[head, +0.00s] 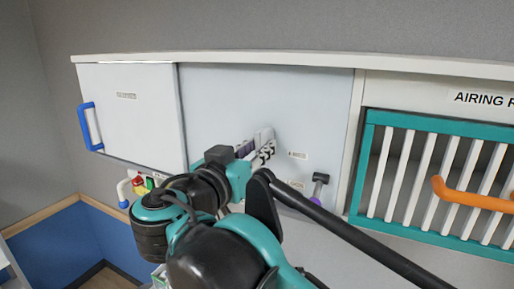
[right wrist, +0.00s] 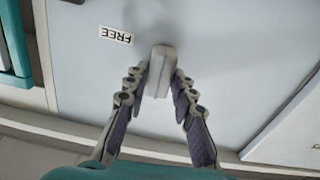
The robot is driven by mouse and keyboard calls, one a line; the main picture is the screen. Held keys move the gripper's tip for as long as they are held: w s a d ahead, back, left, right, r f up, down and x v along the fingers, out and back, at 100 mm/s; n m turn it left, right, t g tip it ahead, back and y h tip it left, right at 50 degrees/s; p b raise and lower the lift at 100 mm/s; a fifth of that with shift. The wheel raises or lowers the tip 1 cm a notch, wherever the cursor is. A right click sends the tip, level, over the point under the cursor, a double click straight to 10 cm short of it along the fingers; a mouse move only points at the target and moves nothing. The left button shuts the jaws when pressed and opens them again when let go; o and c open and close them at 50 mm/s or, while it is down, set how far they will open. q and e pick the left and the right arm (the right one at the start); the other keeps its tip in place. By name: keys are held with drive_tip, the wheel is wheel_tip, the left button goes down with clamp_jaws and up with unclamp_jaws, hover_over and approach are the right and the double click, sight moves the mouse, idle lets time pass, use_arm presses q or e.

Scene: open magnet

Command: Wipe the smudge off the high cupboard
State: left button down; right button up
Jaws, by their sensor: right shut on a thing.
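The high cupboard shows in the head view as a pale grey panel (head: 310,100) under a white top ledge, with a white door (head: 130,115) to its left. My right gripper (head: 255,150) is in front of the panel's lower middle. In the right wrist view, my right gripper (right wrist: 158,92) is shut on a pale grey block (right wrist: 162,70), with one finger on each side. The block's far end is at or close to the panel; I cannot tell if it touches. A faint darker patch lies beyond the block, smudge or shadow, I cannot tell. My left gripper is not in view.
A teal slatted airing rack (head: 440,180) with an orange handle (head: 470,195) is at the right. A blue handle (head: 90,126) juts from the white door. A dark-headed tool (head: 320,179) is at the panel's lower right. A label reading FREE (right wrist: 115,35) is near the block.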

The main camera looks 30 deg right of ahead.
drive_tip(key=shift+v, duration=2.9)
drive_tip(key=v, duration=0.3)
drive_tip(key=shift+s, duration=0.1)
